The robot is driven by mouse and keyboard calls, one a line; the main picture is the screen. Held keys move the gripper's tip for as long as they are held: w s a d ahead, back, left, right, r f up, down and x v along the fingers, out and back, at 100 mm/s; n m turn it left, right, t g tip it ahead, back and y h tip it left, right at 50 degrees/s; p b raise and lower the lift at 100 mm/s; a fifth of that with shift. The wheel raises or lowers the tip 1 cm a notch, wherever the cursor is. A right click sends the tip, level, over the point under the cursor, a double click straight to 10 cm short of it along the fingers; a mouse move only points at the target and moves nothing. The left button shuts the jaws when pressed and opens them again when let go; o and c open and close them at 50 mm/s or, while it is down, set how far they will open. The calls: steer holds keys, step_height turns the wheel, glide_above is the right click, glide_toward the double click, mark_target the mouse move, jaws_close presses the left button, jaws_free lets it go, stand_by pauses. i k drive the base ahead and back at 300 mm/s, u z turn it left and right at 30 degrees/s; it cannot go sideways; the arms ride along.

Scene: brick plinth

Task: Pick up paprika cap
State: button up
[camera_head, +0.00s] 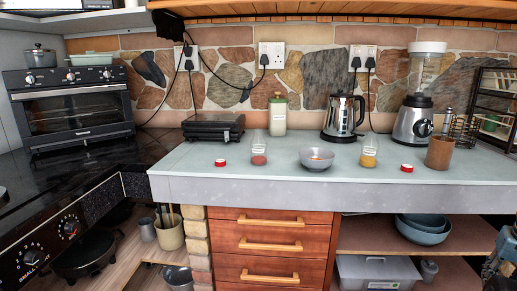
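Two small red caps with pale edges lie on the pale counter (200,178). The left cap (220,162) lies left of a clear jar (259,148) with reddish-brown powder, which looks like paprika. The right cap (407,168) lies right of a clear jar (369,152) with yellow powder. No jar label is readable. Both caps lie apart from the jars. A dark metallic part at the lower right edge, cut off by the frame, may be my gripper (492,265); it is well away from both caps, and its fingers cannot be made out.
A grey bowl (317,159) sits between the jars. A kettle (343,119), blender (412,115), brown cup (440,153), lidded jar (278,115) and dark grill (213,127) stand around them. The counter's front strip is clear.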

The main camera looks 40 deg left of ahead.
mark_target(220, 163)
steer(key=u, duration=2)
